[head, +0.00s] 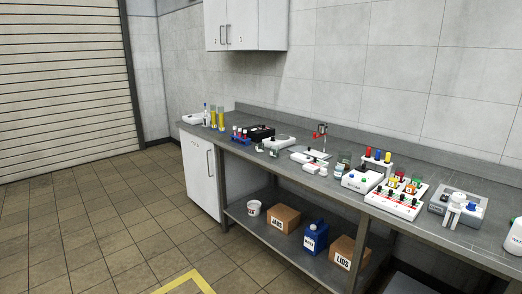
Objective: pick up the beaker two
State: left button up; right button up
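Two small glass vessels that look like beakers stand on the grey bench (330,170) in the head view. One glass vessel (344,158) with a greenish tint is right of the middle, behind a white device. A smaller clear one (274,153) is farther left, near the bench's front edge. Any labels on them are too small to read, so I cannot tell which is beaker two. Neither of my grippers is in view.
The bench also holds yellow cylinders (217,118), a tube rack (240,134), white devices (361,180) and a control box (397,200). Boxes (284,217) and a blue jug (314,238) sit on the lower shelf. A wall cabinet (245,25) hangs above. The tiled floor in front is clear.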

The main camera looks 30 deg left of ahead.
aim_at(259, 145)
jog(key=i+j+u, duration=0.1)
jog(key=i+j, duration=0.4)
jog(key=i+j+u, duration=0.15)
jog(key=i+j, duration=0.3)
jog(key=i, duration=0.15)
jog(key=i+j+u, duration=0.1)
jog(key=i+j, duration=0.3)
jog(key=i, duration=0.2)
